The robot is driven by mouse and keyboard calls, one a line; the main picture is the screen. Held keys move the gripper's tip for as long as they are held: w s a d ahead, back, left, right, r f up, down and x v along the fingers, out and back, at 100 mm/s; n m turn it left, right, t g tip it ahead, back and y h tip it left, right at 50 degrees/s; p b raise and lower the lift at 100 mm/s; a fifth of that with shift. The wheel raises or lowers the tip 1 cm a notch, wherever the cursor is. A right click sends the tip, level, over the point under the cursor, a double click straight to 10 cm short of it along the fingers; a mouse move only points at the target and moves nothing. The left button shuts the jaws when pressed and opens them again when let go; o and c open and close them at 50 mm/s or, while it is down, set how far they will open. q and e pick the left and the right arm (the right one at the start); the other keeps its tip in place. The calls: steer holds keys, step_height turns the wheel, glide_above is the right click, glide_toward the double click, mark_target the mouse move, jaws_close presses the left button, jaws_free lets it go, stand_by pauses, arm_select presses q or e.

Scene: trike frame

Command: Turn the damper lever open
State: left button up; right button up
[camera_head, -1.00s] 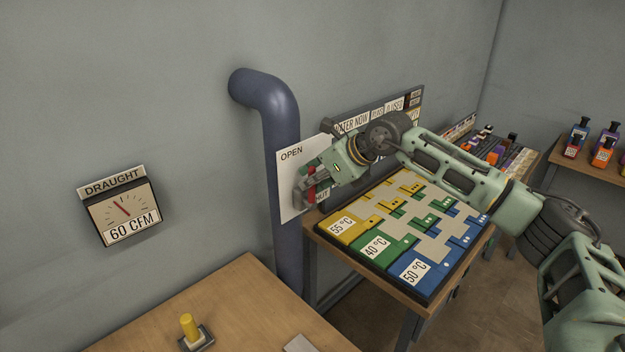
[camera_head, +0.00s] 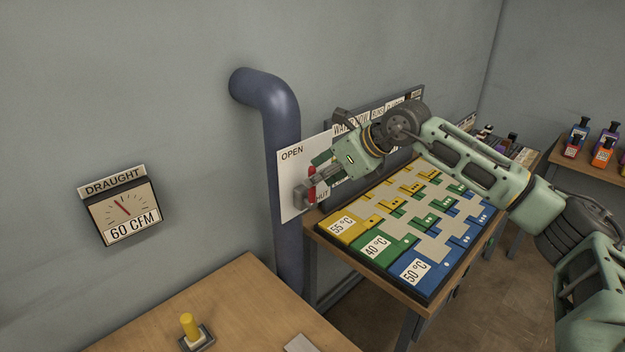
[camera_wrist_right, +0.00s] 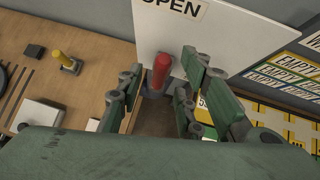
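The damper lever (camera_head: 311,184) has a red handle and sits on a white plate (camera_head: 289,200) marked OPEN at the top, with a partly covered SHUT label lower down. In the right wrist view the red handle (camera_wrist_right: 160,72) stands between the two fingers of my right gripper (camera_wrist_right: 160,98). The fingers are spread, with gaps showing on both sides of the handle. In the head view my right gripper (camera_head: 318,176) is at the plate and partly hides the lever. My left gripper is not in view.
A blue pipe (camera_head: 282,140) runs down beside the plate. A draught gauge (camera_head: 124,211) on the wall reads 60 CFM. A board with coloured blocks (camera_head: 440,240) lies below my right arm. A wooden table (camera_head: 250,310) with a yellow peg (camera_head: 189,326) is in front.

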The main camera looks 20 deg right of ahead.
steer(key=v, duration=0.8)
steer(key=shift+s, duration=0.15)
